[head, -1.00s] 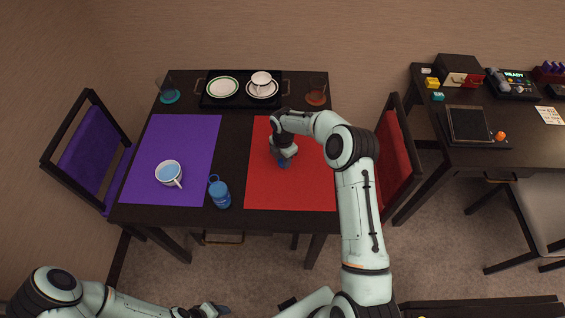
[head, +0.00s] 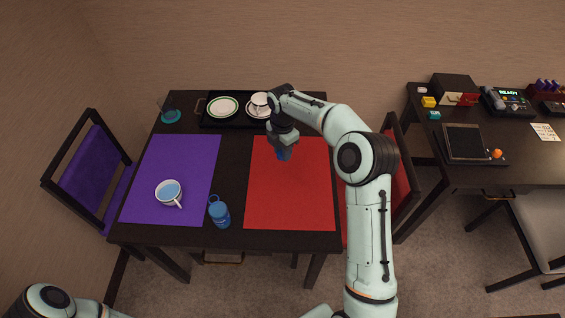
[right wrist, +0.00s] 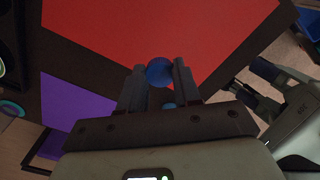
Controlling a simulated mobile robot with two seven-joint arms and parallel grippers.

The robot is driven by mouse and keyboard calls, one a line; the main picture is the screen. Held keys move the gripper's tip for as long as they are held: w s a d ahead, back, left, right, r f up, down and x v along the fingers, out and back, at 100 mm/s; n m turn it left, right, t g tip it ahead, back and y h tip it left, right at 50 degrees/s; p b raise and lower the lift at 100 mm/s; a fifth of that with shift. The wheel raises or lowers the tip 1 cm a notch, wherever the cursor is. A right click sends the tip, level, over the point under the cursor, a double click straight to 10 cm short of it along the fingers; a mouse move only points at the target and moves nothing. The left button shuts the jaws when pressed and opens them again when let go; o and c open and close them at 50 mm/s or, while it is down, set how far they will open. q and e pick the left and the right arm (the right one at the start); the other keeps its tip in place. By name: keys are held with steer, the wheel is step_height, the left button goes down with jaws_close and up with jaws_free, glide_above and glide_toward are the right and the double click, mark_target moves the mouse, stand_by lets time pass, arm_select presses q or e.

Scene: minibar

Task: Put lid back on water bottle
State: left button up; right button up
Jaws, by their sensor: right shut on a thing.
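My right gripper (head: 284,154) is over the upper part of the red placemat (head: 289,195), right of and behind the bottle. It is shut on a small round blue thing that looks like the lid (right wrist: 159,71), held between the fingertips in the right wrist view. The fingers partly hide it in the head view. My left gripper does not show clearly.
A white cup (head: 168,191) stands on the purple placemat (head: 178,155). A black tray (head: 236,122) with plates and a cup is at the back. A teal coaster with a glass (head: 171,116) is at back left. Table between the mats is clear behind the bottle.

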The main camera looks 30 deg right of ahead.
mark_target(280, 155)
steer(key=shift+r, duration=1.9)
steer(key=shift+a+f+m, duration=0.25)
steer(key=shift+a+m, duration=0.3)
steer(key=shift+m, duration=0.25)
steer(key=s+a+f+m, duration=0.2)
steer(key=a+m, duration=0.4)
steer(key=m, duration=0.3)
steer(key=s+a+f+m, duration=0.2)
steer(key=a+m, duration=0.4)
steer(key=m, duration=0.3)
steer(key=shift+s+f+m, duration=0.3)
steer(key=shift+f, duration=0.1)
